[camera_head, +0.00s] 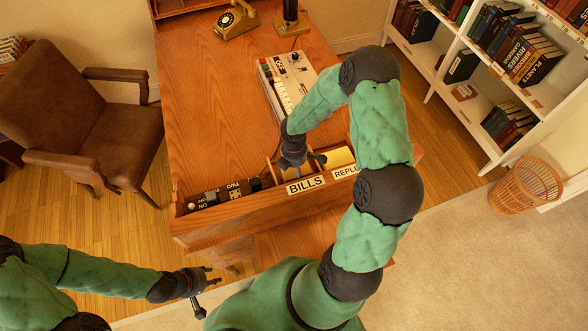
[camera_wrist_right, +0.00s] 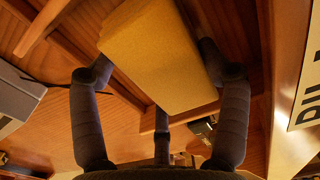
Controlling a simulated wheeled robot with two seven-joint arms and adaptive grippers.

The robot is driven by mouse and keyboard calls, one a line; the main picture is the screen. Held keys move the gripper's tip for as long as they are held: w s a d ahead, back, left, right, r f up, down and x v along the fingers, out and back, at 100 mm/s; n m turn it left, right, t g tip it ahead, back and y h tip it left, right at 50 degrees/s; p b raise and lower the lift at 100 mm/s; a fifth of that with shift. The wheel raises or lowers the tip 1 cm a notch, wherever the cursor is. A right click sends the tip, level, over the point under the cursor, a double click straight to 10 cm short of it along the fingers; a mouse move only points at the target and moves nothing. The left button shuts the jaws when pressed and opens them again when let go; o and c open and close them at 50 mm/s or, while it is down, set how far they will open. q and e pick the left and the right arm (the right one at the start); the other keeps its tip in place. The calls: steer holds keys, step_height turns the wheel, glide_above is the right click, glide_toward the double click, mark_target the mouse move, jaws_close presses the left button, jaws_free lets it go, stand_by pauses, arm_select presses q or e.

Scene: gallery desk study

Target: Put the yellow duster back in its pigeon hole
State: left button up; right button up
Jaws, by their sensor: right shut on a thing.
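The yellow duster (camera_wrist_right: 155,60) is a thick yellow block in the right wrist view. My right gripper (camera_head: 297,165) is shut on it, with a dark finger on either side. In the head view the gripper reaches down over the desk's front compartments, behind the BILLS label (camera_head: 306,185). A yellow patch (camera_head: 341,157) shows just right of the gripper, behind the REPLIES label (camera_head: 345,171); I cannot tell whether it is the same duster. The pigeon hole floors are mostly hidden by my arm. My left gripper (camera_head: 208,288) is open and empty, low left of the desk.
Switches (camera_head: 212,195) sit in the left front compartment. A brown chair (camera_head: 80,120) stands left; a bookshelf (camera_head: 470,75) and wicker basket (camera_head: 525,185) stand right.

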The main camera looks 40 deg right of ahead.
steer(key=shift+f, duration=0.15)
steer(key=o, duration=0.8)
steer(key=shift+r, duration=0.25)
step_height(320, 180, up, 12)
steer(key=p, duration=0.2)
steer(key=shift+p, duration=0.4)
